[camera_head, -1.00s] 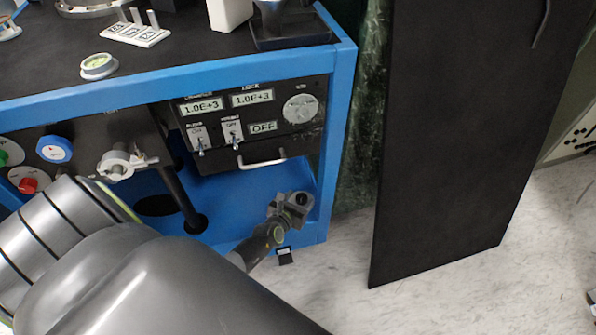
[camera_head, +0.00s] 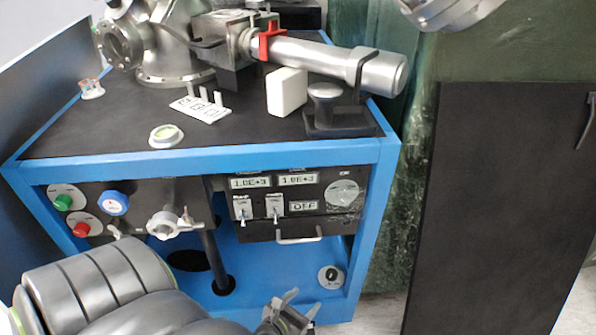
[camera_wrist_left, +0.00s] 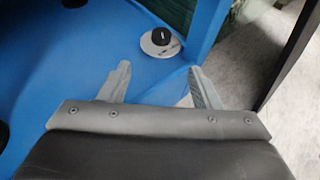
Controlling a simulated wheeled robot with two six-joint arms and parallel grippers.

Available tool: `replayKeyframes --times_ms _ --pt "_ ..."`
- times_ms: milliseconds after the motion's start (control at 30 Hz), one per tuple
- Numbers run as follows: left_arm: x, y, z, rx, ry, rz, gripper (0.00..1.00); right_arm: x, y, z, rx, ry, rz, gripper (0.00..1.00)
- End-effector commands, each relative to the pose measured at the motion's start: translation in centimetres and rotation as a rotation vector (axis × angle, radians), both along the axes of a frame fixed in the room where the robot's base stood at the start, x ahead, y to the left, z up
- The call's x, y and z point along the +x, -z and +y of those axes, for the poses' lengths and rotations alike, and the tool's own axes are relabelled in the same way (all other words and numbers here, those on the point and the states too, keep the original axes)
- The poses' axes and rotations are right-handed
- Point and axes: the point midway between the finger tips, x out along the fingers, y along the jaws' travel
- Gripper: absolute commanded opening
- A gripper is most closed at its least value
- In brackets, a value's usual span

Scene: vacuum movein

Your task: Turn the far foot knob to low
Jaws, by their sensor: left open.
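The foot knob is a black knob on a pale round plate (camera_head: 331,276), low at the right front corner of the blue cart's floor. It also shows in the left wrist view (camera_wrist_left: 161,39), with a white mark on its top. No other foot knob shows. My left gripper (camera_head: 303,302) is open and empty, just below and left of the knob in the head view. In the left wrist view its spread fingertips (camera_wrist_left: 159,69) point toward the knob, short of it and not touching.
The blue cart's frame (camera_head: 375,215) has a corner post right of the knob. A control box (camera_head: 300,207) with a handle hangs above it. A black post stands to its left. A dark upright panel (camera_head: 500,210) stands right of the cart.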

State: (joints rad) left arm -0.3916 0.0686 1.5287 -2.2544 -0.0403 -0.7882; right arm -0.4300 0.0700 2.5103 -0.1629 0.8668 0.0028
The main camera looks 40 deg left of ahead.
Motion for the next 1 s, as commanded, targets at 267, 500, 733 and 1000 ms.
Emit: replayKeyframes --times_ms 267,500,733,1000 --pt "-2.0 -0.8 -0.3 -0.002 -0.001 0.000 0.57 0.0 0.2 -0.1 0.009 -0.002 -0.005 0.36" --pt "-2.0 -0.8 -0.3 -0.001 0.000 0.000 0.57 -0.1 0.1 -0.1 0.013 -0.002 -0.008 0.36" --pt "-2.0 -0.8 -0.3 -0.001 0.000 0.000 0.57 -0.1 0.1 -0.1 0.014 -0.002 -0.009 0.36" --pt "-2.4 -1.3 -0.1 -0.079 -0.042 0.012 0.57 2.4 0.3 -0.5 0.029 0.006 0.075 0.36"
